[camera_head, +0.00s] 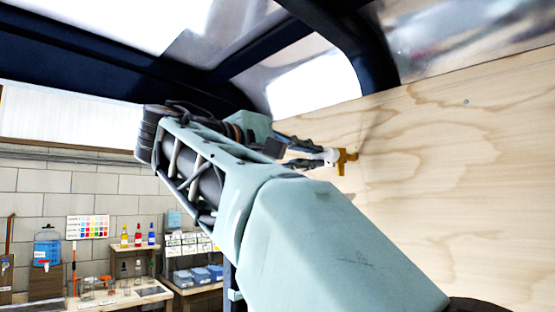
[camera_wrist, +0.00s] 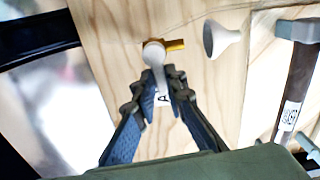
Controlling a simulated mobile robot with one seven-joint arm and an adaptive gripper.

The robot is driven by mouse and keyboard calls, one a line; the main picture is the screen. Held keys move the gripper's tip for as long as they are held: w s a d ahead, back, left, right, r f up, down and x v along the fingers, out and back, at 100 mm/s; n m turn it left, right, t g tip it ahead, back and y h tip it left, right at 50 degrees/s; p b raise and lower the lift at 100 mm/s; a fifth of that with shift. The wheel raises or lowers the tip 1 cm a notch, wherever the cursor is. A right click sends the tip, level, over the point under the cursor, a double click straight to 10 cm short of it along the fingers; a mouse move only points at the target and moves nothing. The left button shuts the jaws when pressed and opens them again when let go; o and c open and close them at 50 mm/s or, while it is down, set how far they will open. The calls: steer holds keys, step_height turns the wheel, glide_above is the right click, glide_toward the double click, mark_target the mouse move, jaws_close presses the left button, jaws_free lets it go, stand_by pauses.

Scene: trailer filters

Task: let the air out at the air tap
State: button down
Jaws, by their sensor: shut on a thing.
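The air tap has a brass body (camera_head: 346,157) fixed to the plywood wall in the head view. In the wrist view its brass stem (camera_wrist: 175,44) shows at the top centre. A pale grey handle (camera_wrist: 155,54) sits on the tap and reaches down between my fingers. My gripper (camera_wrist: 163,82) is shut on this handle, with its two fingertips on either side. In the head view my gripper (camera_head: 305,153) comes up to the tap from the left. A white label with a letter A shows partly behind the fingers. The fingers partly hide the handle's lower end.
In the wrist view a pale cone-shaped piece (camera_wrist: 222,39) is right of the tap, and a dark, labelled upright part (camera_wrist: 297,88) stands further right. Dark frame bars (camera_head: 355,45) run overhead. Bottles and boxes stand on benches (camera_head: 140,299) at lower left.

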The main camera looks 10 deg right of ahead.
steer(key=shift+r+m, duration=0.15)
steer(key=shift+m, duration=0.35)
steer(key=c, duration=2)
jaws_free()
steer(key=shift+o, duration=0.2)
steer(key=shift+a, duration=0.1)
steer(key=v, duration=1.2)
